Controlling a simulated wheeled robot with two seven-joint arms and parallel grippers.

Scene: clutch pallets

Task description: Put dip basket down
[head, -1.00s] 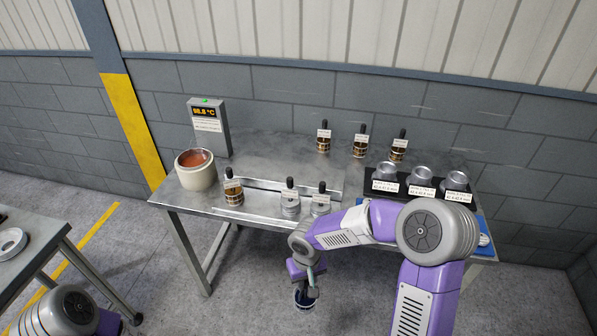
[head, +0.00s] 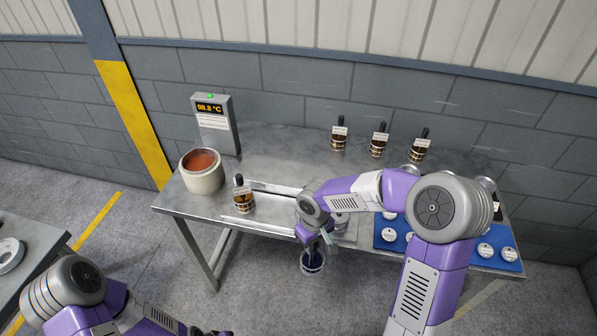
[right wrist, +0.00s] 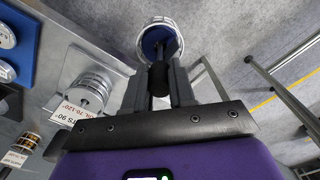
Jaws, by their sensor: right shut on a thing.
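My right gripper (head: 318,240) is shut on the black handle (right wrist: 158,78) of a dip basket (head: 313,263), which hangs in front of the table's front edge. In the right wrist view the basket (right wrist: 160,38) shows a pale rim and a blue inside, beyond the fingers (right wrist: 158,85). My left arm shows at the lower left of the head view; its gripper is out of the picture. A metal table (head: 275,140) carries other dip baskets: one at the front left (head: 243,202), and three along the back, including this one (head: 339,140). My right arm hides part of the table's middle.
A cream pot of reddish-brown liquid (head: 203,171) and a temperature display (head: 214,122) stand at the table's left. A blue mat (head: 509,266) with several pale round parts lies at the right. A second table (head: 22,275) stands at the lower left.

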